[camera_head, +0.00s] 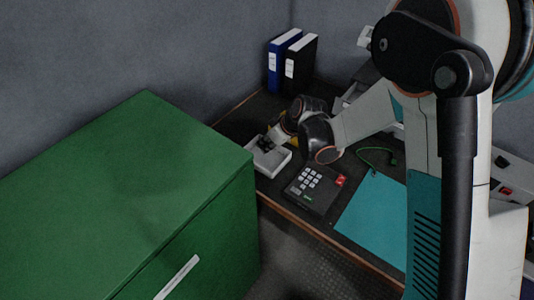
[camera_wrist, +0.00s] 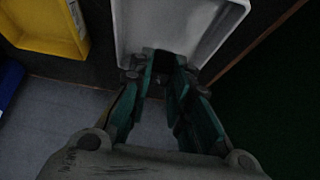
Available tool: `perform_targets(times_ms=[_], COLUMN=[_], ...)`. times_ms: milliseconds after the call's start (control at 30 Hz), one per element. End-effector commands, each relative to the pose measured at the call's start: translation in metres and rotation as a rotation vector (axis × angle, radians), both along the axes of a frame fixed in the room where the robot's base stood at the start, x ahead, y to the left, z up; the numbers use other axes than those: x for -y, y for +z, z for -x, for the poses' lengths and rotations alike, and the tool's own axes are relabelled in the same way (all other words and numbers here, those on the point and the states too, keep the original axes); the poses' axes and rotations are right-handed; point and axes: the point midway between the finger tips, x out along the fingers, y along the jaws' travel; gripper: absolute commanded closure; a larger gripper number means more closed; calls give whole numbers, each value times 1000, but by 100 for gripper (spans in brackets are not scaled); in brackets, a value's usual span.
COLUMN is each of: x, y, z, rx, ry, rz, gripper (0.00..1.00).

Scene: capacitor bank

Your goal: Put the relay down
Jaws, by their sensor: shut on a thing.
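My gripper (camera_wrist: 163,72) points at a white tray (camera_wrist: 205,25) in the wrist view. Its teal fingers are shut on a small dark block, the relay (camera_wrist: 163,60), which shows only partly between the fingertips. In the head view the gripper (camera_head: 265,144) is over the white tray (camera_head: 276,167) on the dark desk, and the relay cannot be told apart from the dark fingers there. I cannot tell whether the relay touches the tray floor.
A yellow bin (camera_wrist: 42,28) is left of the tray. A keypad box (camera_head: 312,188) and a teal mat (camera_head: 376,215) lie to the right. Blue (camera_head: 284,58) and black (camera_head: 300,64) binders stand behind. A green cabinet (camera_head: 130,190) fills the left.

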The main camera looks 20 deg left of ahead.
Motion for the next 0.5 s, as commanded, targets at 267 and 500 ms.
perform_targets(times_ms=[267,500], x=[0,0], y=[-37,-41], z=[0,0], rx=[0,0], ry=[0,0], rz=[0,0], gripper=[98,98])
